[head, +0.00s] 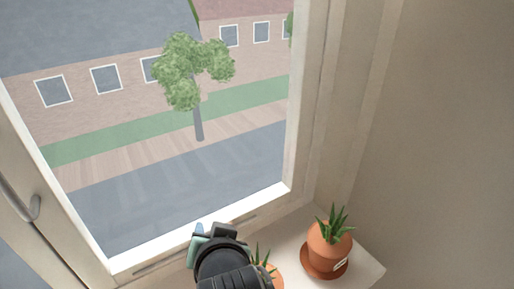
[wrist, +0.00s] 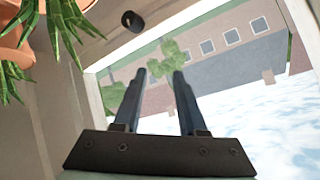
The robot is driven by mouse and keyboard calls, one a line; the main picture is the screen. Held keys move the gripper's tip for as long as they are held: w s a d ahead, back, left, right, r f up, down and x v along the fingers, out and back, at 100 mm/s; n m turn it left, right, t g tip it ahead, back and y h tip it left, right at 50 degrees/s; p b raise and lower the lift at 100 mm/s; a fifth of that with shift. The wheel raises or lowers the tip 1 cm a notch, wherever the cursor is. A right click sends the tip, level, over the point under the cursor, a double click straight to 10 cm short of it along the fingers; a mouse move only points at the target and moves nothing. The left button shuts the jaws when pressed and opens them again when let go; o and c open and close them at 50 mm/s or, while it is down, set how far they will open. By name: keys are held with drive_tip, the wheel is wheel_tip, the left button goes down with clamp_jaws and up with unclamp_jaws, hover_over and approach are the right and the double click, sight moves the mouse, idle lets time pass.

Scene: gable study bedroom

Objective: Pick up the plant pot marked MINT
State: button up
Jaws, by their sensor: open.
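A terracotta pot (head: 328,255) with a spiky green plant stands on a saucer on the window sill, right of my gripper in the head view. It carries a small white label (head: 341,264) whose writing is too small to read. A second potted plant (head: 263,268) is mostly hidden behind my arm. I cannot tell which pot is marked MINT. In the wrist view, terracotta pots and green leaves (wrist: 66,24) show at the top left, outside the fingers. My gripper (wrist: 162,73) is open and empty, its fingers pointing toward the window.
The window sill (head: 290,240) is narrow, with a bare strip around the right pot and its end at the lower right. A closed-looking window frame (head: 200,231) rises behind it, with a handle (head: 22,205) at the left. A plain wall (head: 450,140) stands on the right.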

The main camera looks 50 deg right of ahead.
drive_tip(key=s+d+m+g+y+p, duration=0.1)
drive_tip(key=s+m+g+y+p, duration=0.35)
drive_tip(key=s+p, duration=1)
drive_tip(key=g+h, duration=0.2)
drive_tip(key=g, duration=0.1)
approach(278, 281)
wheel_tip(278, 281, down, 2)
drive_tip(key=s+a, duration=0.2)
drive_tip(key=shift+m, duration=0.25)
drive_tip(key=shift+p+x, duration=0.65)
drive_tip(key=shift+x, duration=2.65)
drive_tip(key=shift+w+a, duration=0.1)
drive_tip(key=shift+a, duration=0.05)
clamp_jaws()
drive_tip(key=shift+f, duration=0.1)
